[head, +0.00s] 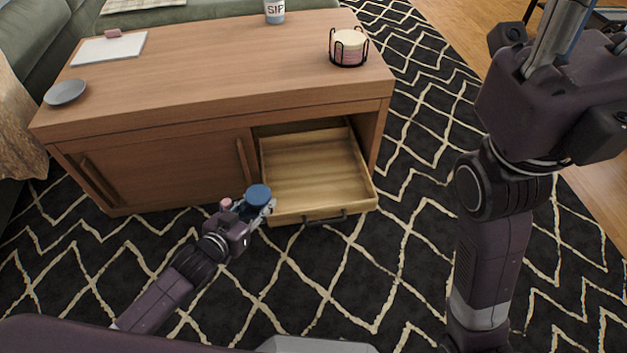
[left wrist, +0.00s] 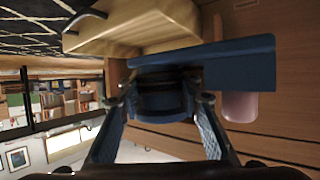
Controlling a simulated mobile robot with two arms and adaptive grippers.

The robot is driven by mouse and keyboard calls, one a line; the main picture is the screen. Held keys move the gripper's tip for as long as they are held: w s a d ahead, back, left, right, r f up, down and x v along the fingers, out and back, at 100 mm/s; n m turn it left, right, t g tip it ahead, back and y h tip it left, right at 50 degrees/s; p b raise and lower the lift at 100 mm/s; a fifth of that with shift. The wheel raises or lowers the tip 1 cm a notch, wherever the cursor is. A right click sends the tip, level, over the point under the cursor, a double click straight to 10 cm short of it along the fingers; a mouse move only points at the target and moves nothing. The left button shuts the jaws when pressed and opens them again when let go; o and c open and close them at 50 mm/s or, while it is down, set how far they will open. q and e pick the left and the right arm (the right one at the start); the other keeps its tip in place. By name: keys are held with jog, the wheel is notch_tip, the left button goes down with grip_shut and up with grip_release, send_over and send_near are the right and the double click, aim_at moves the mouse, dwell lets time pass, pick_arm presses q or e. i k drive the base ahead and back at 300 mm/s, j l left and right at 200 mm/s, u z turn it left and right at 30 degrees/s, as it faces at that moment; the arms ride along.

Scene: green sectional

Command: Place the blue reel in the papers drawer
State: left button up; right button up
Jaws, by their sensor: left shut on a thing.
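A blue reel (head: 258,195) is held in my left gripper (head: 262,208), in front of the wooden cabinet and just left of the open drawer. In the left wrist view the reel (left wrist: 235,65) fills the space between and beyond the two fingers (left wrist: 160,105). The open drawer (head: 318,172) is pale wood, pulled out at the cabinet's right side, and looks empty. It also shows in the left wrist view (left wrist: 135,38). My right gripper (head: 562,40) is at the upper right, its fingers cut off by the frame edge.
A pink rounded thing (head: 226,204) shows beside the reel; I cannot tell what bears it. On the cabinet top (head: 225,60) are a grey dish (head: 65,92), a white board (head: 108,48), a cup (head: 274,12) and a black wire holder (head: 348,52). Patterned rug lies in front.

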aim_at(302, 163)
jog(key=i+l, duration=0.25)
jog(key=i, duration=0.2)
jog(key=i+l, duration=0.25)
jog(key=i, duration=0.25)
